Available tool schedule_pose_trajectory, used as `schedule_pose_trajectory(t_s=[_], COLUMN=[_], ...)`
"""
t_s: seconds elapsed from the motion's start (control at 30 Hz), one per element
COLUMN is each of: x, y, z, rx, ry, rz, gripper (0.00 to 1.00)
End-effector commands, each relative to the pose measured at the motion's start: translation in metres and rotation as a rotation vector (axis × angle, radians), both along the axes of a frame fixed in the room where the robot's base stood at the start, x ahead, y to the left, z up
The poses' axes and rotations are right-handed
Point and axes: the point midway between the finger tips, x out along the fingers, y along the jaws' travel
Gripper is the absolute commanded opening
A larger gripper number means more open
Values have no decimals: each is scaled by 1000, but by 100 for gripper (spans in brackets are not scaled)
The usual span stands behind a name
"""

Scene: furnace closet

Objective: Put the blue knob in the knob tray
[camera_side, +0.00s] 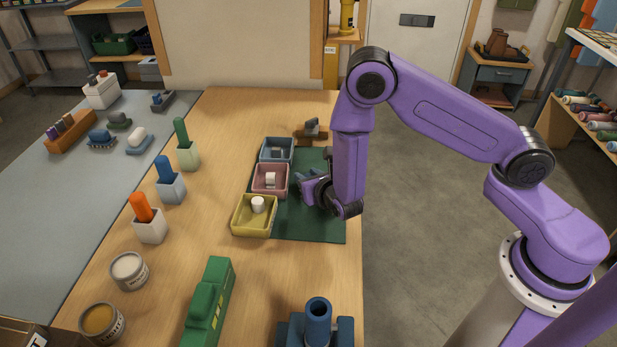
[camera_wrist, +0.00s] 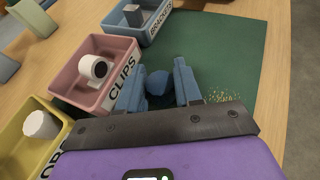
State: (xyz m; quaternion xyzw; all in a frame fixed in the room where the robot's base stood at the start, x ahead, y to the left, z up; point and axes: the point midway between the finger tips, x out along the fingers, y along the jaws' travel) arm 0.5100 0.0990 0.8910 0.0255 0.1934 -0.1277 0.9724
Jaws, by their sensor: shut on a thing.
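My gripper (camera_wrist: 157,72) is shut on a small rounded blue knob (camera_wrist: 157,84), which sits between its two blue fingers in the wrist view. In the side view my gripper (camera_side: 309,176) is low over the green mat, right of the pink tray; the knob cannot be made out there. The yellow tray (camera_side: 236,226) stands at the near end of the tray row with a white piece inside. It also shows in the wrist view (camera_wrist: 16,158), lower left, with a partly hidden label where "OB" can be read.
The pink tray (camera_side: 256,189), labelled CLIPS, holds a white ring-like piece. The blue tray (camera_side: 265,151) behind it has a label partly reading BRACKETS and holds a grey piece. The green mat (camera_side: 310,228) is clear toward its near end. Yellow specks (camera_wrist: 222,97) lie on the mat.

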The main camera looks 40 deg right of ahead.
Motion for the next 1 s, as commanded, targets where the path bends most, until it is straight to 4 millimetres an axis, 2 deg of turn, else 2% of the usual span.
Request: schedule_pose_trajectory(t_s=[0.13, 0.17, 0.2, 0.23, 0.63, 0.77, 1.0], x=[0, 0, 0, 0, -1, -17, -61], y=[0, 0, 0, 0, 0, 7, 18], z=[-3, -3, -3, -3, 1, 8, 27], rx=[0, 0, 0, 0, 0, 1, -2], ry=[0, 0, 0, 0, 0, 2, 0], rz=[0, 0, 0, 0, 1, 5, 8], gripper=[5, 41, 54, 60, 60, 60, 60])
